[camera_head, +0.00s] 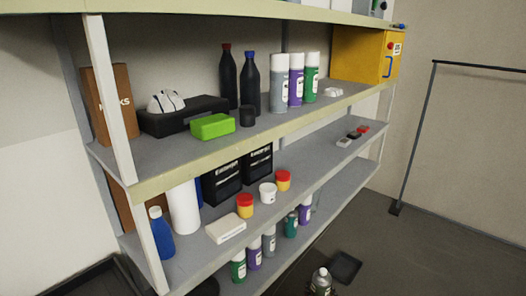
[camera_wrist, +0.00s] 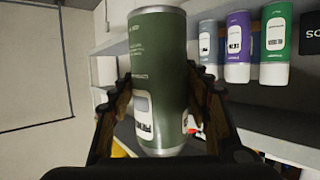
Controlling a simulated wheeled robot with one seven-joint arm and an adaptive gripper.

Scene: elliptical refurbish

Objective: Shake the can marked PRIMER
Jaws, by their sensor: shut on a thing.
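My gripper (camera_wrist: 160,105) is shut on a dark green can (camera_wrist: 160,50) with silver rims, one finger on each side of it. The can stands nearly upright in the wrist view, close to the camera. The gripper itself is hard to make out there.
Grey, purple and green spray cans (camera_head: 296,80) stand on the upper shelf (camera_head: 130,163), beside a yellow box (camera_head: 365,53). Several more cans (camera_head: 269,243) stand on the lowest shelf. A dark metal frame (camera_head: 419,130) stands at the right.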

